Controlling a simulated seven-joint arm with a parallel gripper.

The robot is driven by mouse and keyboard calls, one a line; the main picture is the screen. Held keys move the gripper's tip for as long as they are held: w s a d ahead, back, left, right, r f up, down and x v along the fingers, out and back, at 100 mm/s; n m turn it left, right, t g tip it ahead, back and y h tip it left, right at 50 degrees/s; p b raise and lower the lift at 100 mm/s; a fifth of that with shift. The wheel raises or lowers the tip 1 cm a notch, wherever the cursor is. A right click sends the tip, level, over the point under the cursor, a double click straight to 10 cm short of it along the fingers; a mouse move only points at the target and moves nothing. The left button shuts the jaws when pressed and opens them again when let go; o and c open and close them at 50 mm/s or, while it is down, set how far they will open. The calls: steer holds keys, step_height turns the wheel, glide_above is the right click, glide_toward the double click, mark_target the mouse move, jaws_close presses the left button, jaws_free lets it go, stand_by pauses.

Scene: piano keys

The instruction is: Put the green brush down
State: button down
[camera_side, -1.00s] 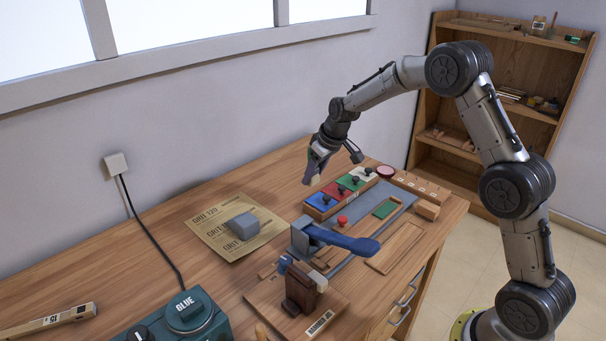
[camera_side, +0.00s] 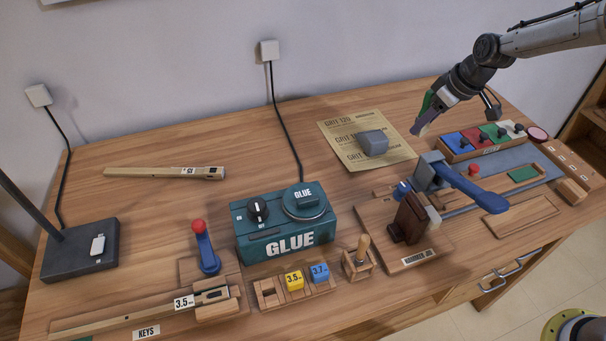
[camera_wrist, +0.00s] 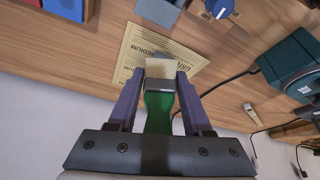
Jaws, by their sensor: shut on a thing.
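My gripper (camera_side: 428,112) is shut on the green brush (camera_wrist: 158,108), which sits between the two dark purple fingers in the wrist view. The brush has a green handle, a dark band and pale bristles (camera_wrist: 160,68) that point away from the wrist. In the side view only a bit of green shows by the fingers. My gripper is above the table, just right of the tan grit sheets and behind the tray of coloured sections. The brush looks clear of the table.
Grit sheets (camera_side: 345,133) lie at the back with a grey block (camera_side: 373,142) on them. The coloured tray (camera_side: 462,140) stands at right, near a blue-handled lever (camera_side: 480,190). A teal glue box (camera_side: 283,222) is at centre. Bare table lies left of the sheets.

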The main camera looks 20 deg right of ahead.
steer(key=s+a+n+g+y, duration=0.1)
steer(key=s+a+n, duration=0.15)
steer(key=a, duration=0.75)
steer(key=s+a+n+y, duration=0.1)
steer(key=s+a+n, duration=0.15)
steer(key=a, duration=0.75)
steer(key=w+a+f, duration=0.2)
steer(key=w+f, duration=0.1)
steer(key=w, duration=0.1)
steer(key=w+a+f, duration=0.2)
steer(key=w+f, duration=0.1)
steer(key=w, duration=0.1)
steer(key=w+a+f, duration=0.2)
steer(key=w+f, duration=0.2)
steer(key=shift+w+a, duration=0.1)
steer(key=shift+a, duration=0.1)
steer(key=shift+f, duration=1.5)
steer(key=shift+f, duration=0.1)
steer(key=shift+c, duration=1.6)
jaws_free()
steer(key=v, duration=1.2)
steer(key=shift+a, duration=0.25)
